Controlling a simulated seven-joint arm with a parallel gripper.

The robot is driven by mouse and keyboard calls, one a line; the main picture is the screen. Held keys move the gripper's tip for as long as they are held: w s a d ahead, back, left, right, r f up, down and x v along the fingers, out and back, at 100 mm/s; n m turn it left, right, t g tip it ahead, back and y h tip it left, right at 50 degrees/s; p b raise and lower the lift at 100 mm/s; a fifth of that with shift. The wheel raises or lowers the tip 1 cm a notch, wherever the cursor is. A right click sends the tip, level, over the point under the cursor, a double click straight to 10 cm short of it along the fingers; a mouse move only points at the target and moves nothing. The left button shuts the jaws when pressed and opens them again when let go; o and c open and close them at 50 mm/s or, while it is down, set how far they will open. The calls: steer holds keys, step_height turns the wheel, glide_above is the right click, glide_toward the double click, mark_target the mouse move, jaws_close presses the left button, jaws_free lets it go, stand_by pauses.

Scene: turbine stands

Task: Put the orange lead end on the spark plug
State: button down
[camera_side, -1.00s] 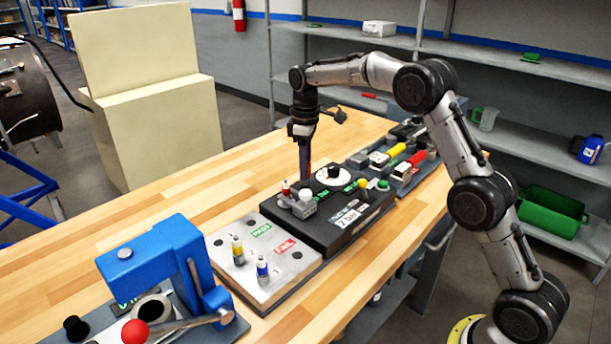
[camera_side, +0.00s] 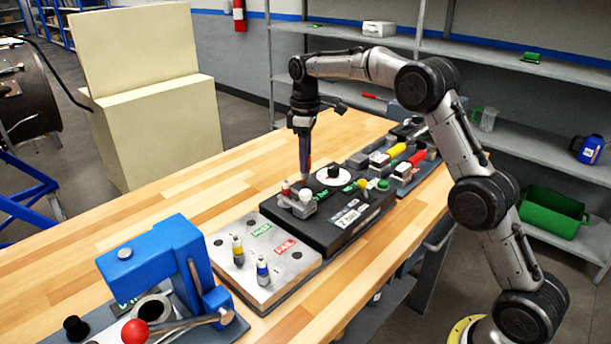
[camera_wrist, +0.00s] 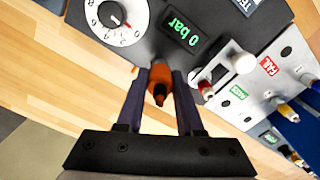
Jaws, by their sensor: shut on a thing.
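The orange lead end (camera_wrist: 160,78), with a dark tip, is held between the two fingers of my gripper (camera_wrist: 160,88) in the wrist view. In the side view my gripper (camera_side: 304,172) points down beside the grey holder on the black test box (camera_side: 345,225). The holder (camera_side: 297,206) carries a small red-marked upright piece (camera_side: 286,189), seemingly the spark plug, and a white knob (camera_side: 305,194). In the wrist view the red-marked piece (camera_wrist: 204,88) is right of my fingers, apart from the lead end. Whether a cable trails from the lead end is unclear.
The box has a white dial (camera_wrist: 116,20) and a "0 bar" display (camera_wrist: 182,36). A blue press (camera_side: 165,260) stands front left. Bare wooden table lies to the left.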

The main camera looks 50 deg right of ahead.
steer(key=s+a+r, duration=0.1)
steer(key=a+r, duration=0.7)
steer(key=r, duration=0.2)
glide_above(286, 182)
steer(key=shift+f, duration=2.3)
steer(key=shift+f, duration=0.85)
steer(key=shift+f, duration=0.3)
steer(key=shift+f, duration=0.15)
